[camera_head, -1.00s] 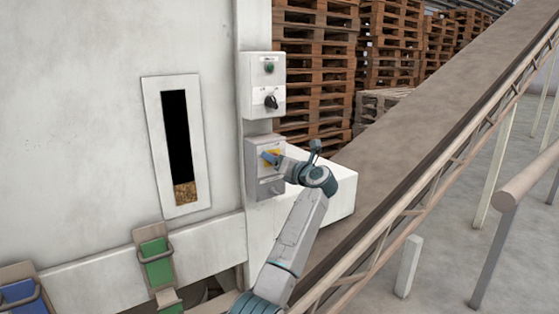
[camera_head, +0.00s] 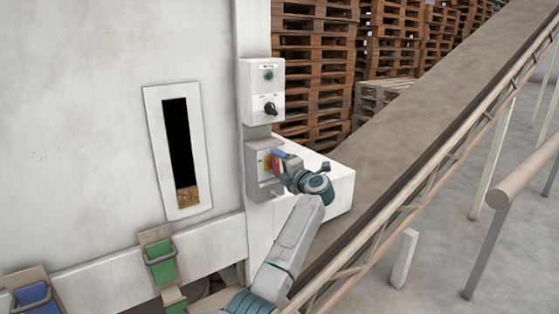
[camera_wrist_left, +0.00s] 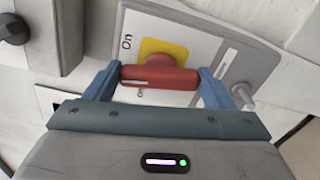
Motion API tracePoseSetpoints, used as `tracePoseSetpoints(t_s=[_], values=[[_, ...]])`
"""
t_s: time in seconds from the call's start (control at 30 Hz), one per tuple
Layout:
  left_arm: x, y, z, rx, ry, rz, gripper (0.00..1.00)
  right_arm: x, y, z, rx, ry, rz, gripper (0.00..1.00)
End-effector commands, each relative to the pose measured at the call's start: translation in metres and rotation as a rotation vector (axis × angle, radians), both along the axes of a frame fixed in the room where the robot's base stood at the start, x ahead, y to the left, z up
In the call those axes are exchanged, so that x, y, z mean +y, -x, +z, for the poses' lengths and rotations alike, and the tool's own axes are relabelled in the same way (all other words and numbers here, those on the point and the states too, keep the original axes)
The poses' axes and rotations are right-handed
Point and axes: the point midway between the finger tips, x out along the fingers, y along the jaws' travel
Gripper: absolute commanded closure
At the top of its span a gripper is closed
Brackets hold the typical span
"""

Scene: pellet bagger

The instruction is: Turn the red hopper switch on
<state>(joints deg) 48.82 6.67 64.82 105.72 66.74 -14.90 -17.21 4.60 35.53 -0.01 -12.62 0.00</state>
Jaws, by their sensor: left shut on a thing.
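The red hopper switch (camera_head: 274,165) is a rotary handle on a yellow plate (camera_head: 263,160), set on a grey box on the machine's side post. In the head view its handle stands roughly upright. My left gripper (camera_head: 276,160) is at the box, its blue fingers around the handle. In the left wrist view the red handle (camera_wrist_left: 160,77) lies crosswise between the two blue fingers (camera_wrist_left: 160,79), which are shut on its ends. An "On" label (camera_wrist_left: 127,42) shows beside the yellow plate. Another label is partly hidden by the handle. My right gripper is not in view.
Above is a second box with a green button (camera_head: 268,75) and a black knob (camera_head: 270,108). A grey knob (camera_wrist_left: 243,95) sits beside the switch. A white ledge (camera_head: 333,190) and an inclined conveyor (camera_head: 420,140) lie to the right, with stacked pallets (camera_head: 312,70) behind.

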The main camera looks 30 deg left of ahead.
Motion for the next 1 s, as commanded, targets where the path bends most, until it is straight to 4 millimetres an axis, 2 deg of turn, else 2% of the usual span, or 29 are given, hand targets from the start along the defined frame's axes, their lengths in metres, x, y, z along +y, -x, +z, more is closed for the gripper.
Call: tracePoseSetpoints(t_s=[0.03,0.3,0.97,1.0], values=[[-0.001,0.000,0.003,0.029,-0.011,-0.002,0.46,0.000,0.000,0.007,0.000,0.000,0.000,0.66],[-0.001,0.000,0.001,0.149,-0.062,-0.002,0.46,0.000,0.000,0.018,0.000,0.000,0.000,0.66],[0.000,0.000,-0.001,0.195,-0.082,-0.001,0.46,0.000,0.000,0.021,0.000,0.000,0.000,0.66],[0.000,0.000,-0.001,0.196,-0.081,-0.001,0.16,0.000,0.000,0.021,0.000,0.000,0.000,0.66]])
